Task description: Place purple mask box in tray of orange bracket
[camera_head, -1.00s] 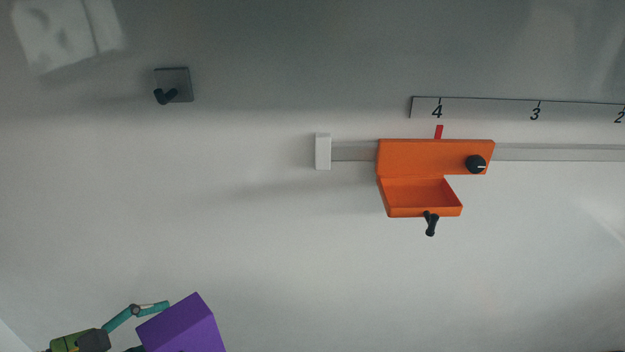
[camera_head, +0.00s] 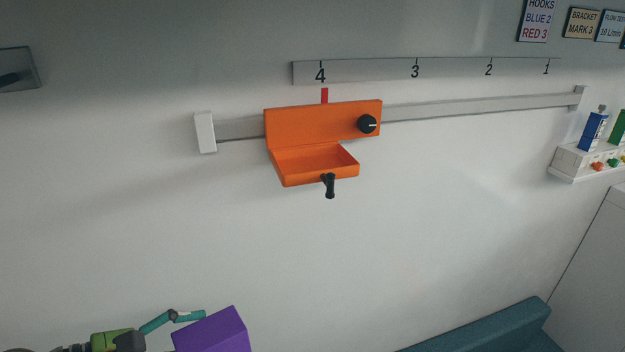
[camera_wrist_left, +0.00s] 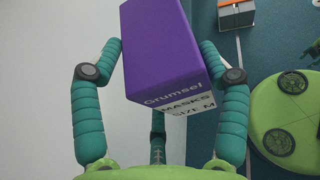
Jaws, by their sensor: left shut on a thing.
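The purple mask box (camera_head: 213,334) is at the bottom left of the head view, cut off by the lower edge. My left gripper (camera_head: 188,316) is shut on it. In the left wrist view the box (camera_wrist_left: 160,50) sits between the two teal fingers, with the words "Grumsel MASKS SIZE M" on its end. The orange bracket (camera_head: 300,122) hangs on a wall rail, under mark 4. Its open tray (camera_head: 310,160) juts out below and looks empty. The box is well below and left of the tray, apart from it.
The grey rail (camera_head: 470,106) runs right from a white end block (camera_head: 205,132). A black knob (camera_head: 367,124) is on the bracket and a dark hook (camera_head: 329,186) under the tray. A white shelf (camera_head: 567,165) with small items is at right. A teal padded surface (camera_head: 490,328) is lower right.

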